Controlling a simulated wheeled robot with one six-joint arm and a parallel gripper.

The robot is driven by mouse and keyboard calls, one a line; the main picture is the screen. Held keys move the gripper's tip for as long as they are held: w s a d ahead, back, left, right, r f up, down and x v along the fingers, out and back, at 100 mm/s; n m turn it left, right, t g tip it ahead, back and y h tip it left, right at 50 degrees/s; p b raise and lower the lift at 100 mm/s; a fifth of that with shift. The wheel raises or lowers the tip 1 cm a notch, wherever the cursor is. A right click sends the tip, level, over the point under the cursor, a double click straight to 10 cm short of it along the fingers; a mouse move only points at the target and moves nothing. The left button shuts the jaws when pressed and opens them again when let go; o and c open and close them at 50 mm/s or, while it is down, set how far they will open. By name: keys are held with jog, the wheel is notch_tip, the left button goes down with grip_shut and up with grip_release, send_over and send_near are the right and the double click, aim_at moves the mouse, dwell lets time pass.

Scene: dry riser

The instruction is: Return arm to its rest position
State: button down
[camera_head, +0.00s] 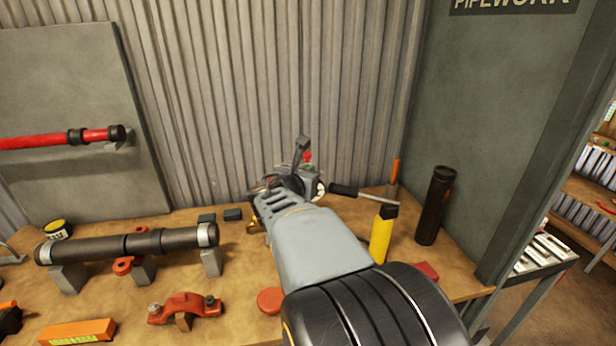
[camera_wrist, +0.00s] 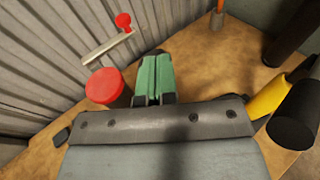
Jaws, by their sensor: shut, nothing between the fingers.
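My gripper shows in the wrist view as two green fingers (camera_wrist: 153,78) closed together, with nothing between them. They are above the bench, beside a round red-topped piece (camera_wrist: 105,86); whether they touch it I cannot tell. In the head view my arm reaches from the lower right over the wooden bench (camera_head: 225,290) toward the corrugated wall, and its own wrist parts largely hide the fingers. A grey lever (camera_wrist: 105,46) with a red knob (camera_wrist: 123,20) shows beyond the fingers in the wrist view.
A dark pipe (camera_head: 130,243) lies on grey blocks at left. A red coupling (camera_head: 185,307) and an orange box (camera_head: 78,332) lie in front. A yellow bottle (camera_head: 381,238) and an upright dark tube (camera_head: 435,207) stand close to my arm's right. A grey panel (camera_head: 68,90) leans behind.

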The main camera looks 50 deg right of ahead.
jog(key=shift+s+a, duration=0.4)
jog(key=s+a+f+m+y, duration=0.1)
jog(key=a+f+m+y, duration=0.3)
jog(key=a+m, duration=0.3)
jog(key=s+a+f+m+g+y, duration=0.1)
jog(key=a+f+m+y, duration=0.4)
jog(key=a, duration=0.7)
jog(key=s+a+f+m+y+p, duration=0.1)
jog(key=s+a+f+m+y, duration=0.2)
jog(key=a+m+y, duration=0.3)
jog(key=a+f+m, duration=0.1)
jog(key=a+m, duration=0.2)
jog(key=a, duration=0.1)
jog(key=shift+s+a+f+m+g, duration=0.15)
jog(key=shift+s+m+g, duration=0.15)
jog(key=shift+m, duration=0.1)
